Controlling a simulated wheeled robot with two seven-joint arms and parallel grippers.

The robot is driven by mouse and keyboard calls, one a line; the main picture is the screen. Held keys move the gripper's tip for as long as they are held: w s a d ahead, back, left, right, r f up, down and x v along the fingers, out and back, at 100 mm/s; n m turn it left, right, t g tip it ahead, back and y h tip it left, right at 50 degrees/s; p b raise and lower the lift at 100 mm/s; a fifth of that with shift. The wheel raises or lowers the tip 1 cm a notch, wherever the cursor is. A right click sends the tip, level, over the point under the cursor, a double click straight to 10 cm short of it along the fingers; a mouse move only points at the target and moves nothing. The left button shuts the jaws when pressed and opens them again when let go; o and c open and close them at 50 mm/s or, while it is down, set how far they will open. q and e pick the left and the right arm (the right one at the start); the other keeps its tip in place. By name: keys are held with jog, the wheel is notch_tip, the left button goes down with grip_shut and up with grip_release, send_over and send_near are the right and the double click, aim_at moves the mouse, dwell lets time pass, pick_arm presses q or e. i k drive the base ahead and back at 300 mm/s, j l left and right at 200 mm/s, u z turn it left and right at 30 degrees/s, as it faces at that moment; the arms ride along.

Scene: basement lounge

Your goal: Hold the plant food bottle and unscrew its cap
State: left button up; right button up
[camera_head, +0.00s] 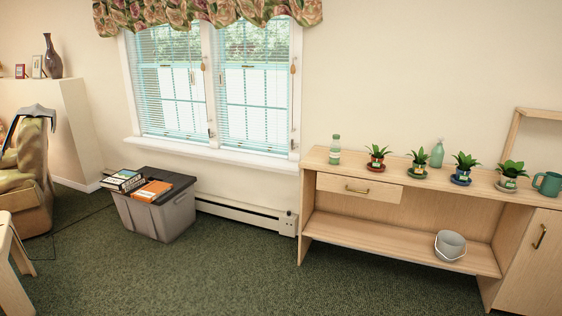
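A small clear-green bottle (335,149) stands upright at the left end of the wooden cabinet's top; it looks like the plant food bottle, though its label is too small to read. Its top end looks green, and I cannot make out the cap clearly. A second, pale green bottle-like vessel (437,153) stands further right, behind the potted plants, perhaps a sprayer. Neither of my grippers shows in the head view. Nothing touches either bottle.
The wooden cabinet (335,180) carries several potted plants (377,157) and a teal mug (547,184). A grey bucket (450,245) sits on its lower shelf. A grey bin (165,215) with books stands under the window. Green carpet (240,270) before the cabinet is clear.

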aim_at(335, 148)
jog(key=i+j, duration=0.1)
jog(key=i, duration=2.1)
jog(key=i+l+z, duration=0.05)
jog(key=l, duration=0.05)
